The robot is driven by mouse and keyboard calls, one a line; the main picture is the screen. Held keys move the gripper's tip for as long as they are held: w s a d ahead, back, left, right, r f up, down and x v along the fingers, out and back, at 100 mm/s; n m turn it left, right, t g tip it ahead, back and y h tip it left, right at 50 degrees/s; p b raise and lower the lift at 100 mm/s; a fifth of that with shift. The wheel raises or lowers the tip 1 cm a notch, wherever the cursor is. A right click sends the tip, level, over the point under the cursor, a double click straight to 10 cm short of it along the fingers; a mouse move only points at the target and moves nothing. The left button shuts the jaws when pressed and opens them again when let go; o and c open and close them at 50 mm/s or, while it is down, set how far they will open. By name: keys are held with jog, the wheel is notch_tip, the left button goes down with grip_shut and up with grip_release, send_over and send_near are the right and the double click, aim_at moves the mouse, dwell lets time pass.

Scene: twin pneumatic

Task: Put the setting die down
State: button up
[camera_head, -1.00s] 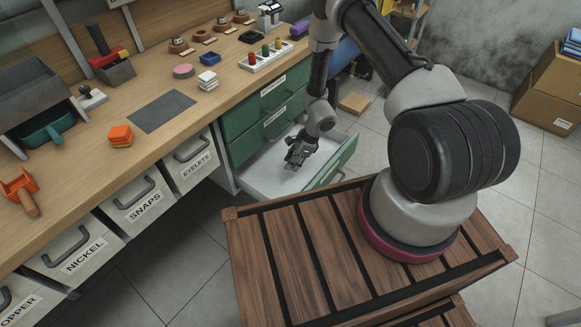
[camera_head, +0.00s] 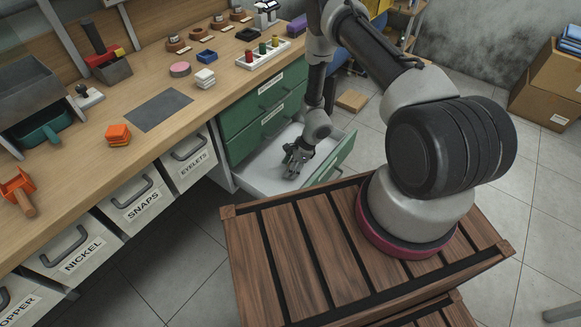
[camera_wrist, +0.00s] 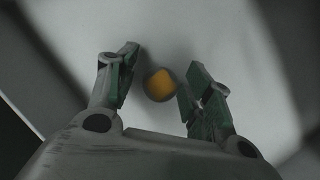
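A small round piece with a yellow-orange face and a grey rim, which looks like the setting die (camera_wrist: 158,85), shows in the wrist view between my fingertips. My gripper (camera_wrist: 156,80) is open around it. A gap shows on the left of the die; on the right the finger is very close, and I cannot tell if it touches. Pale drawer floor lies behind the die. In the head view my gripper (camera_head: 296,160) points down inside the open drawer (camera_head: 262,178), and the die cannot be made out there.
Green closed drawers (camera_head: 262,118) stand just behind the open one. The workbench (camera_head: 100,170) with tools and small parts runs along the left. My arm reaches in from the right. The drawer floor around the gripper looks bare.

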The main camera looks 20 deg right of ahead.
jog(key=s+d+r+n, duration=0.15)
jog(key=r+n, duration=0.25)
jog(key=r, duration=1.1)
jog(key=s+d+r+n+t, duration=0.1)
jog(key=d+r+n, duration=0.15)
jog(key=r, duration=1.35)
jog(key=s+d+r+n, duration=0.15)
jog(key=r+n, duration=0.25)
jog(key=r, duration=1.1)
jog(key=s+d+r+n+t+h, duration=0.1)
jog(key=s+d+r+n, duration=0.3)
jog(key=s+r, duration=0.5)
jog(key=s+d+r+n+t+h, duration=0.1)
jog(key=s+d+r+n+h, duration=0.2)
jog(key=s+r, duration=0.6)
jog(key=s+d+n, duration=0.2)
jog(key=s+n, duration=0.1)
jog(key=s, duration=0.1)
jog(key=shift+s+d+h, duration=0.15)
jog(key=shift+s+h, duration=0.15)
